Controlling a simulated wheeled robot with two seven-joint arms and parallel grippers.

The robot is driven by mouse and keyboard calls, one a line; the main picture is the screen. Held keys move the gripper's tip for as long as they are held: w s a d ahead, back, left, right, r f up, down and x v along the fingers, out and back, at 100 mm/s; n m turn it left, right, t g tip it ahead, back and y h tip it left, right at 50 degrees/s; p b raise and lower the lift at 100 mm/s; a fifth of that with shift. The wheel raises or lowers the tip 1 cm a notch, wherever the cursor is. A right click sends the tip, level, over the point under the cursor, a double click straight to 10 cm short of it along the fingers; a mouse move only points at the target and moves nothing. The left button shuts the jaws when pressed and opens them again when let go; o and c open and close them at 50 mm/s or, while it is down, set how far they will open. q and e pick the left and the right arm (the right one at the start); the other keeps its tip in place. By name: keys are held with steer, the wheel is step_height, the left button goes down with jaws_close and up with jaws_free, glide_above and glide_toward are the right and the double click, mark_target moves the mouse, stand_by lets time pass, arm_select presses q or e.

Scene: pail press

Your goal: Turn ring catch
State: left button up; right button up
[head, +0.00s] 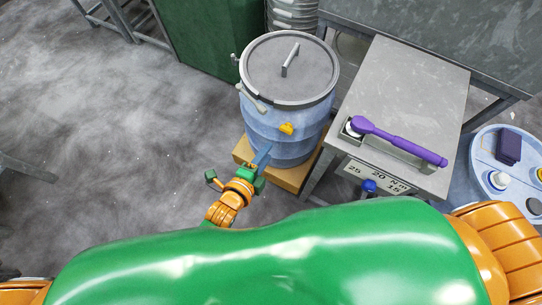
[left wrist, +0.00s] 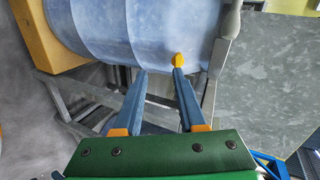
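A blue pail (head: 285,125) stands upright with a grey lid (head: 290,68) and a grey clamping ring (head: 308,103) round its top. A grey lever-like catch (head: 252,98) sits on the ring at the left front. A small yellow piece (head: 286,128) sticks out of the pail's side below the ring. In the left wrist view the pail (left wrist: 110,30) appears sideways. My left gripper (head: 264,156) is low in front of the pail. In the left wrist view its fingers (left wrist: 159,72) are apart and empty, one tip close to the yellow piece (left wrist: 179,60); contact is unclear. My right gripper is out of view.
The pail stands on a tan block (head: 290,178). A grey metal table (head: 410,75) to its right holds a purple-handled tool (head: 400,142). A blue tray (head: 480,160) with small items is far right. A green cabinet (head: 205,35) stands behind. Floor at left is clear.

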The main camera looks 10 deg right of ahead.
mark_target(285, 131)
arm_select(q)
steer(key=shift+m+t+h, duration=0.3)
steer(key=shift+m+h, duration=0.2)
steer(key=shift+m, duration=0.3)
steer(key=w+d+b, duration=0.5)
steer(key=shift+b+x, duration=0.5)
steer(key=shift+x, duration=0.35)
steer(key=shift+r, duration=0.1)
jaws_close()
steer(key=m, duration=1.1)
steer(key=shift+m, duration=0.4)
steer(key=m, duration=0.4)
steer(key=shift+w+r, duration=0.1)
steer(key=shift+c, duration=1)
jaws_free()
steer(key=shift+m, duration=1)
steer(key=o, duration=0.4)
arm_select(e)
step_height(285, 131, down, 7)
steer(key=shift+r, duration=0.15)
